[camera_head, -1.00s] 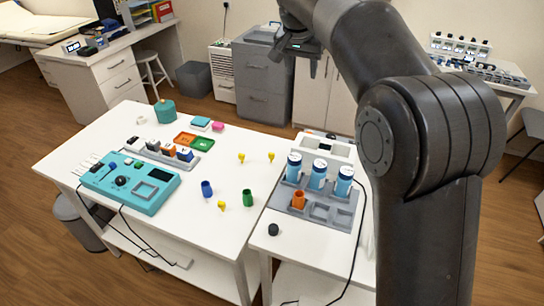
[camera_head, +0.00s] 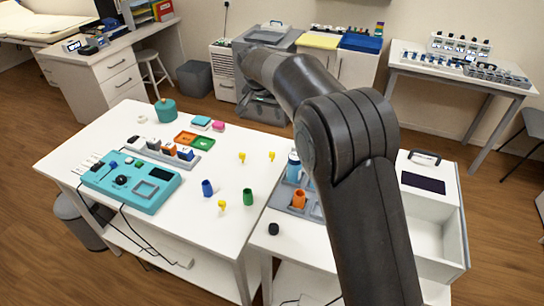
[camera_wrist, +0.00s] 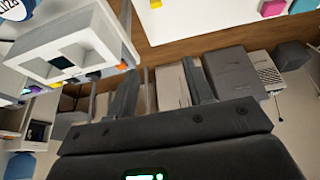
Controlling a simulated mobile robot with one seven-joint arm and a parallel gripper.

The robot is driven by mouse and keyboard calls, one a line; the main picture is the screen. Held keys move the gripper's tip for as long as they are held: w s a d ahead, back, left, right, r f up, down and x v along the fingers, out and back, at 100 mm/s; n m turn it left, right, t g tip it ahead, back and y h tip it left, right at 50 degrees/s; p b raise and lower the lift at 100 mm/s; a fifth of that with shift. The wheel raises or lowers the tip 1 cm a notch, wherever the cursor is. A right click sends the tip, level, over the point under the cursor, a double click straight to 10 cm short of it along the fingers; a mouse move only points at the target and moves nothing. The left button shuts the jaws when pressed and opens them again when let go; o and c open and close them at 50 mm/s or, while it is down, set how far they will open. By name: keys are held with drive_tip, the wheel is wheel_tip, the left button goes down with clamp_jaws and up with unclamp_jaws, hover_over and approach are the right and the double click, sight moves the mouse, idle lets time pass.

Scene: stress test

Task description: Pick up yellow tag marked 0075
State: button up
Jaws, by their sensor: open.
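Three small yellow tags stand on the white table in the head view: one (camera_head: 242,157) and another (camera_head: 272,156) side by side toward the back, and one (camera_head: 222,204) nearer the front. Their markings are too small to read, so I cannot tell which is 0075. My gripper (camera_wrist: 160,88) is open and empty in the wrist view, its two fingers apart. In the head view my arm reaches back beyond the tables, with the gripper end against the grey cabinet, well away from the tags. A yellow piece (camera_wrist: 155,3) shows at the wrist view's top edge.
A blue cup (camera_head: 207,188) and a green cup (camera_head: 248,197) stand near the front tag. A teal device (camera_head: 132,183) fills the table's left. My arm partly hides the grey rack (camera_head: 284,195) with an orange cup (camera_head: 299,199). A white socketed unit (camera_wrist: 95,22) shows in the wrist view.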

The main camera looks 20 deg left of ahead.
approach(272, 153)
drive_tip(key=x, duration=1)
drive_tip(key=shift+w+f, duration=0.15)
drive_tip(key=shift+f, duration=0.15)
clamp_jaws()
